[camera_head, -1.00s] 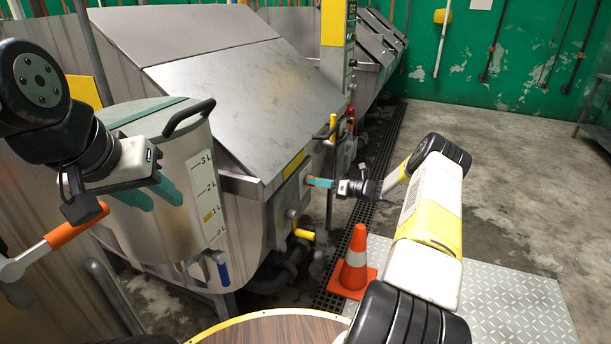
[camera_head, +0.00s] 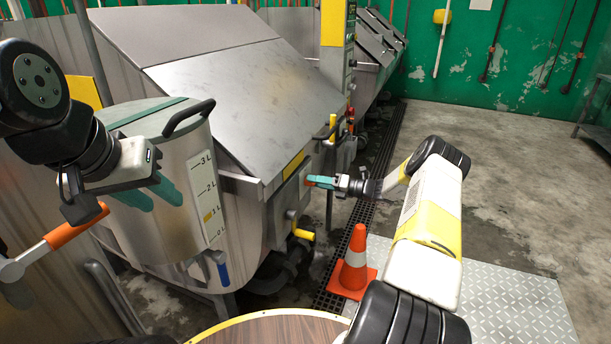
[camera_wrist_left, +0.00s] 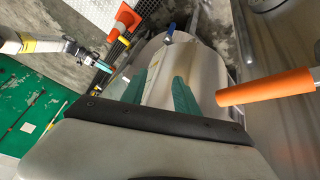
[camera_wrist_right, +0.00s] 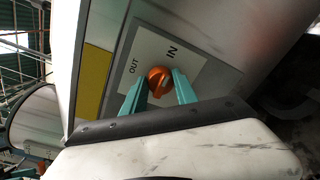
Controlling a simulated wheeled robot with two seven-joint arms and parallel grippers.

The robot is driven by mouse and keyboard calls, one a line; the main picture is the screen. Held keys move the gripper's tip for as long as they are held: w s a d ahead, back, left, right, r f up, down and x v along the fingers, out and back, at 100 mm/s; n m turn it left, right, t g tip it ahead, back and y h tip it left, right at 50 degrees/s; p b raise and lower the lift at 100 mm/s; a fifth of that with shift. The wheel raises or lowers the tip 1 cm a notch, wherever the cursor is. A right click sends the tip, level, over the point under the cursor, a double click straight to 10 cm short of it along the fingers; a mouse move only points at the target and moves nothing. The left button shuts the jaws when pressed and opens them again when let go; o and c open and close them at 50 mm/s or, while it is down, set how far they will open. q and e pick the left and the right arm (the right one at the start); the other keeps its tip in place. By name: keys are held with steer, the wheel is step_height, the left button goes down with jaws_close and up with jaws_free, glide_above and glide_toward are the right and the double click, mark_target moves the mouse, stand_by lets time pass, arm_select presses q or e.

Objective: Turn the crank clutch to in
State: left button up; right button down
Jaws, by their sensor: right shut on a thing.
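The clutch knob (camera_wrist_right: 159,76) is orange and round, on a pale plate (camera_wrist_right: 185,52) lettered OUT and IN in the right wrist view. In the head view the knob is a small orange spot (camera_head: 308,182) on the dyer's front. My right gripper (camera_head: 318,181) is shut on the knob, its teal fingers either side of it in the right wrist view (camera_wrist_right: 160,88). I cannot tell exactly which label the knob points to. My left gripper (camera_wrist_left: 162,92) is open and empty, in front of the steel measuring tank (camera_head: 170,215).
A crank with an orange handle (camera_head: 76,227) is close to my left gripper. A yellow lever (camera_head: 304,234) sits below the knob. A traffic cone (camera_head: 353,262) stands on the floor below my right arm. Open concrete floor (camera_head: 520,170) lies to the right.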

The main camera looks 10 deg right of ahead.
steer(key=c, duration=0.9)
jaws_free()
steer(key=shift+c, duration=0.2)
steer(key=shift+d, duration=0.1)
steer(key=v, duration=0.7)
steer(key=shift+s+d, duration=0.2)
steer(key=shift+d, duration=0.1)
